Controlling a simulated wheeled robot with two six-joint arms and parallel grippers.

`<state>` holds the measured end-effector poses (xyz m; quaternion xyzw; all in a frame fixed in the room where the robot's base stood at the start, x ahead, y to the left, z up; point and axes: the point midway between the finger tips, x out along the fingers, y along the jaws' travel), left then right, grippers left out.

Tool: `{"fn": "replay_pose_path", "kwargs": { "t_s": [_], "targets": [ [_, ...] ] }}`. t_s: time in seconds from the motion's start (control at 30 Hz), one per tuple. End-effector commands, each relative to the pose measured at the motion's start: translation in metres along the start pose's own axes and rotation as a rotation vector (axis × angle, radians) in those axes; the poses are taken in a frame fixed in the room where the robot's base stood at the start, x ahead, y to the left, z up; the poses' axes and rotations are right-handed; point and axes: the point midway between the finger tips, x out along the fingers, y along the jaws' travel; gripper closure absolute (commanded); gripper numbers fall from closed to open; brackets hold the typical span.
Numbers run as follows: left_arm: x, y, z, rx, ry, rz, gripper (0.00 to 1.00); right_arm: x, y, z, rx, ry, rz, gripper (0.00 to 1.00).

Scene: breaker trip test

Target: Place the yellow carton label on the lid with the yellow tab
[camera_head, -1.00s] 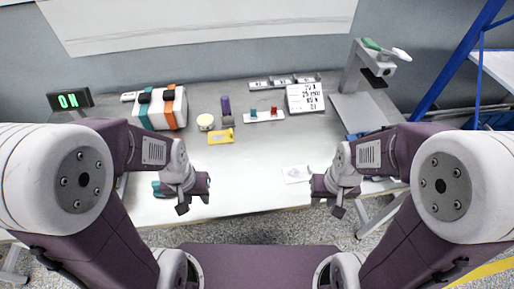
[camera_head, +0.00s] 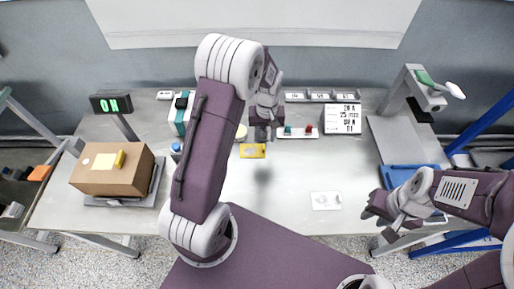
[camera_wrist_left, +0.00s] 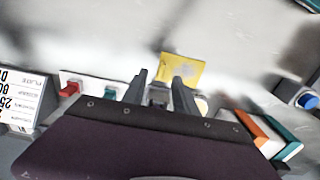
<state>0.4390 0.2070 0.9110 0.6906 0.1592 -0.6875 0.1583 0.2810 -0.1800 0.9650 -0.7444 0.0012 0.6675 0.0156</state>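The yellow label (camera_head: 252,151) lies flat on the table near its middle; it also shows in the left wrist view (camera_wrist_left: 184,69). A brown carton (camera_head: 108,178) stands at the left on a grey platform; its lid bears a yellow tab (camera_head: 119,158) and a pale round mark. My left gripper (camera_head: 263,133) hangs above the table just beyond the label. In the left wrist view, its two fingers (camera_wrist_left: 162,90) stand apart with nothing seen between them. My right gripper (camera_head: 384,213) is at the table's front right, apart from the label; its finger opening is unclear.
Behind the label are a strip with green and red switches (camera_head: 297,132) and a printed white sign (camera_head: 342,119). An ON display (camera_head: 111,103) stands back left, a grey stand (camera_head: 408,95) right. My left arm hides part of the breaker block. The front middle is mostly clear.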

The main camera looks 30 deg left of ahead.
Motion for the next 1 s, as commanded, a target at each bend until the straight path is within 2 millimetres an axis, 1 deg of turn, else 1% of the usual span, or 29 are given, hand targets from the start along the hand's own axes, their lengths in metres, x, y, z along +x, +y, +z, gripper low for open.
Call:
{"fn": "replay_pose_path", "kwargs": {
  "t_s": [0.03,0.1,0.27,0.4,0.53,0.6,0.77,0.8,0.87,0.9,0.93,1.0],
  "targets": [
    [0.008,-0.001,0.001,0.0,-0.003,-0.001,0.65,0.0,0.0,0.0,0.0,0.0,0.0,0.7],
    [0.014,0.0,0.0,0.0,-0.001,0.0,0.65,0.0,0.0,0.0,0.0,0.0,0.0,0.7],
    [0.02,-0.001,0.0,0.0,-0.001,0.0,0.65,-0.001,0.0,-0.001,0.0,0.0,0.0,0.7],
    [0.045,-0.006,-0.001,-0.002,-0.004,-0.001,0.65,-0.004,0.0,-0.001,0.0,0.001,0.0,0.7],
    [0.064,-0.006,-0.001,0.0,-0.001,0.0,0.65,-0.004,0.0,-0.001,0.0,0.0,0.0,0.7],
    [0.068,-0.005,-0.002,0.0,0.001,0.001,0.65,-0.004,0.0,-0.001,0.0,0.0,0.0,0.7],
    [0.068,-0.005,-0.002,0.0,0.003,0.001,0.65,-0.004,0.0,-0.001,0.0,0.0,0.0,0.7],
    [0.068,-0.005,-0.002,0.0,0.002,0.001,0.68,-0.004,0.0,-0.001,0.0,0.0,0.0,0.7],
    [0.068,-0.005,-0.002,0.0,0.002,0.001,0.85,-0.004,0.0,-0.001,0.0,0.0,0.0,0.7],
    [0.068,-0.005,-0.002,0.0,0.002,0.001,0.96,-0.004,0.0,-0.001,0.0,0.0,0.0,0.7],
    [0.068,-0.005,-0.002,0.0,0.002,0.001,1.0,-0.004,0.0,-0.001,0.0,0.0,0.0,0.7],
    [0.068,-0.005,-0.002,0.0,0.002,0.001,1.0,-0.004,0.0,-0.001,0.0,0.0,0.0,0.7]
  ]
}}
